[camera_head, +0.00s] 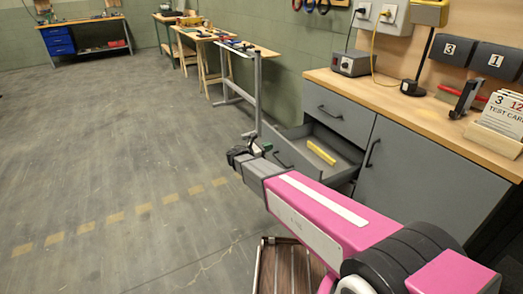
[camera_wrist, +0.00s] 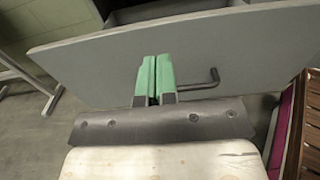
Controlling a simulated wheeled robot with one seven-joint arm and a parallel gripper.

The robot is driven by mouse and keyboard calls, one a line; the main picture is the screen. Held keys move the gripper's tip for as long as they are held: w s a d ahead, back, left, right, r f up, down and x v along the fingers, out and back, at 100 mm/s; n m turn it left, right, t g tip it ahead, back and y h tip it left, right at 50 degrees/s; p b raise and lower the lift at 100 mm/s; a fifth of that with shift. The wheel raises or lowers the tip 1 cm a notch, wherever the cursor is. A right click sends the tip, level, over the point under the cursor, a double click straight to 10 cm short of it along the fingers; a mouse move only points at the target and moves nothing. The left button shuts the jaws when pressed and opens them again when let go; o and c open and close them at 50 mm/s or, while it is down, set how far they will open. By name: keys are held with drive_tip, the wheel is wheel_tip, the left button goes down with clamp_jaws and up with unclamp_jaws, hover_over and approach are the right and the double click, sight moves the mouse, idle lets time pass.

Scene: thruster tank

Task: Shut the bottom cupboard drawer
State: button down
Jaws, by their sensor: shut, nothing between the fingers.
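The bottom cupboard drawer (camera_head: 345,160) stands pulled out of the grey cupboard under the wooden worktop. A yellow bar-shaped object lies inside it. In the wrist view the drawer's wide grey front (camera_wrist: 250,45) spans the picture, with a dark bar handle (camera_wrist: 200,86) on it. My gripper (camera_head: 262,148) is at the outer side of the drawer front. Its green fingers (camera_wrist: 155,78) are shut and empty, pointing at the front just left of the handle. I cannot tell whether they touch it. My arm hides part of the drawer front in the head view.
The upper drawer (camera_head: 335,108) is closed, and a cupboard door (camera_head: 420,170) stands closed to the right. A grey metal stand (camera_head: 257,85) is beyond the drawer, near the wall. The floor (camera_head: 130,160) to the left is clear.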

sight(285, 141)
drive_tip(key=x, duration=0.7)
drive_tip(key=shift+d, duration=0.1)
drive_tip(key=shift+w+d, duration=0.1)
drive_tip(key=x, duration=2.3)
drive_tip(key=shift+w, duration=0.25)
drive_tip(key=shift+d, duration=0.1)
